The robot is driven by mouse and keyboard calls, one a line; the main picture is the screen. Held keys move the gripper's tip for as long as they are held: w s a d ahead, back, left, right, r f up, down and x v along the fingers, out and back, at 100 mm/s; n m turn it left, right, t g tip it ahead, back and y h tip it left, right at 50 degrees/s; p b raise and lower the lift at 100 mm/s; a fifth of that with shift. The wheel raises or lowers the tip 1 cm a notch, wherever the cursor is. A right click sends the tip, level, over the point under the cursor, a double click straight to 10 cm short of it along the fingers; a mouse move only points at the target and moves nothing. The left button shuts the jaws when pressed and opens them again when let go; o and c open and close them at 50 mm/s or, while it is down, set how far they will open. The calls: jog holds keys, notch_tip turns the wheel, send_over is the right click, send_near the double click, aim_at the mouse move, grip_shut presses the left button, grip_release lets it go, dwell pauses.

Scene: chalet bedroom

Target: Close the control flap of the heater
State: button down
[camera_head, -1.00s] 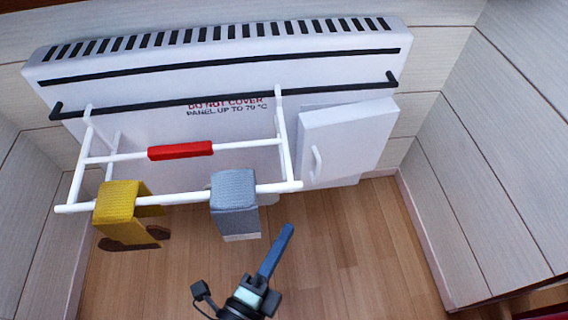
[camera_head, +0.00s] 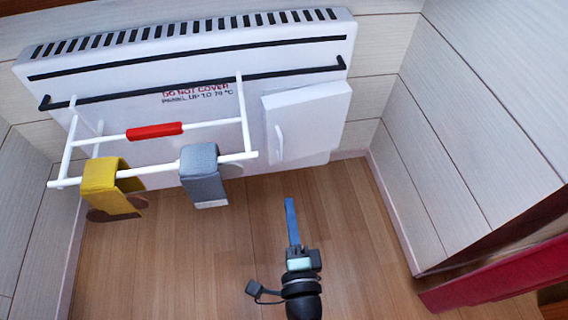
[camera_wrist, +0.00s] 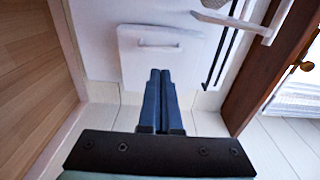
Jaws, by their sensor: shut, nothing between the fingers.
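The white heater (camera_head: 110,62) stands against the plank wall. Its control flap (camera_head: 315,122) is a white panel with a bar handle (camera_head: 278,143) on the left, at the heater's right end. My gripper (camera_head: 289,200) is shut and empty, with blue fingers pointing toward the heater, below and in front of the flap. It also shows in the wrist view (camera_wrist: 160,74); contact with the flap is not evident.
A white drying rack (camera_head: 216,160) with a red bar (camera_head: 155,131) juts from the heater's left. A yellow cloth (camera_head: 98,175) and a grey cloth (camera_head: 200,160) hang on it. A plank wall (camera_head: 450,150) and a red item (camera_head: 500,275) bound the right. The middle floor is clear.

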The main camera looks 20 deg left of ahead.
jog(key=b, duration=0.2)
send_near(273, 140)
jog(key=w, duration=0.3)
jog(key=shift+w+a+f, duration=0.2)
jog(key=shift+w, duration=0.15)
jog(key=shift+w+a+f+b, duration=0.1)
jog(key=shift+w+a+b, duration=0.25)
jog(key=shift+a, duration=0.2)
jog(key=shift+w+a+b, duration=0.3)
jog(key=shift+a, duration=0.3)
jog(key=shift+w+a, duration=0.15)
jog(key=shift+a, duration=0.15)
